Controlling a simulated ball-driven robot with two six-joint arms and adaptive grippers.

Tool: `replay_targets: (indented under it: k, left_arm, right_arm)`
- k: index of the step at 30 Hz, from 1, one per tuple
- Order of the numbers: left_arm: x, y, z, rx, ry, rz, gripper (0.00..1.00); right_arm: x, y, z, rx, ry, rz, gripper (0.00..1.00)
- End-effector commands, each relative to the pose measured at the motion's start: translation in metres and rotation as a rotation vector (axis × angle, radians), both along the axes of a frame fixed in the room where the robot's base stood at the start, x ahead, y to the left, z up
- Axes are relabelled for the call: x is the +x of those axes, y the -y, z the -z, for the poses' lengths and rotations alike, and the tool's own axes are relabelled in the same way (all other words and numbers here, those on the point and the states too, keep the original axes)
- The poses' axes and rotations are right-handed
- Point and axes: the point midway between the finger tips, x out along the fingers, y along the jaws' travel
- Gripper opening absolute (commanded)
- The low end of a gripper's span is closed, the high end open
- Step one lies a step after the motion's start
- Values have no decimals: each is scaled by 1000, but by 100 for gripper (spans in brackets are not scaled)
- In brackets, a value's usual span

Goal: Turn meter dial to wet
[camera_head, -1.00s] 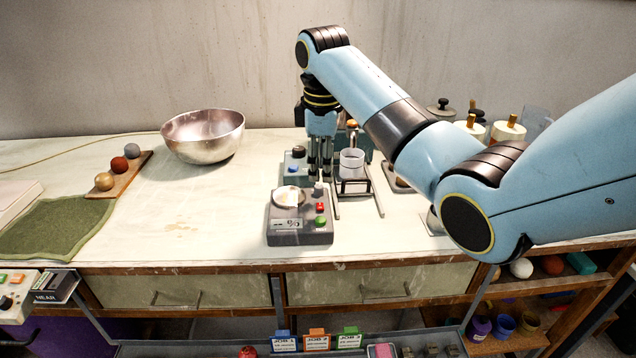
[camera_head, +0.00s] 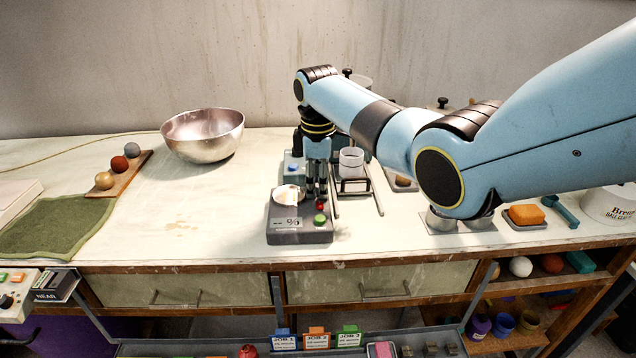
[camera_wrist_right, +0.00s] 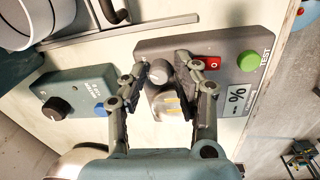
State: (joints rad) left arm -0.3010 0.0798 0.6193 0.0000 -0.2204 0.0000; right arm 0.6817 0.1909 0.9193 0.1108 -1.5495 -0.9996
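The meter (camera_head: 300,235) is a dark grey box near the front of the bench, with a pale round dish (camera_head: 288,196), a display, a red button and a green button. In the right wrist view the meter (camera_wrist_right: 187,42) shows its grey dial knob (camera_wrist_right: 160,71). My right gripper (camera_head: 316,198) points down over the meter's back right part. In the wrist view its fingers (camera_wrist_right: 163,72) are open, one each side of the knob; whether they touch it is unclear. The arm hides the dial in the head view. No wet mark is readable. My left gripper is out of view.
A small grey-blue device (camera_wrist_right: 75,92) with a black knob and blue button stands behind the meter. A white cup (camera_head: 351,160) on a metal stand is close right of my gripper. A metal bowl (camera_head: 203,140) is farther left. Bench between bowl and meter is clear.

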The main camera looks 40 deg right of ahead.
Motion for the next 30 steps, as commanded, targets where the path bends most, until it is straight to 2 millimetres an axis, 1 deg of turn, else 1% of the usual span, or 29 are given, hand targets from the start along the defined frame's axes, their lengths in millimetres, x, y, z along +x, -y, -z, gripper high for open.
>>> replay_targets:
  k: [7,14,23,30]
  left_arm:
    - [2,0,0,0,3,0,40]
    - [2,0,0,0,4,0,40]
    - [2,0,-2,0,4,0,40]
    - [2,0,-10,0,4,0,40]
  right_arm:
    - [0,0,0,0,0,0,30]
    - [0,0,0,0,0,0,0]
    - [0,0,0,1,-1,-16,0]
    - [0,0,-1,1,-1,-112,0]
